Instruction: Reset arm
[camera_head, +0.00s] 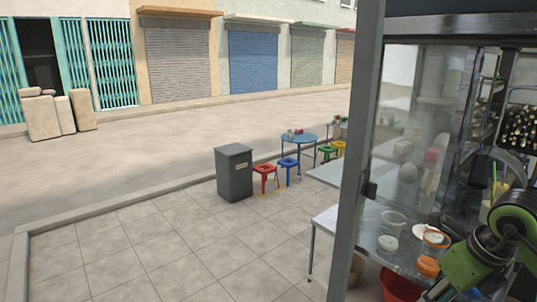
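A green and black arm, which looks like part of mine, shows at the lower right edge of the head view, in front of the press stall's counter. I see no gripper fingers on it. No arm comes in from the left, and neither gripper shows. Whether anything is held cannot be seen.
The stall's glass side and grey post (357,150) stand close on the right. Its metal counter (327,220) holds clear containers (393,222) and an orange-lidded jar (428,265). A red bucket (398,287) is below. A grey bin (234,173), stools and a blue table (291,138) stand outside. The left pavement is clear.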

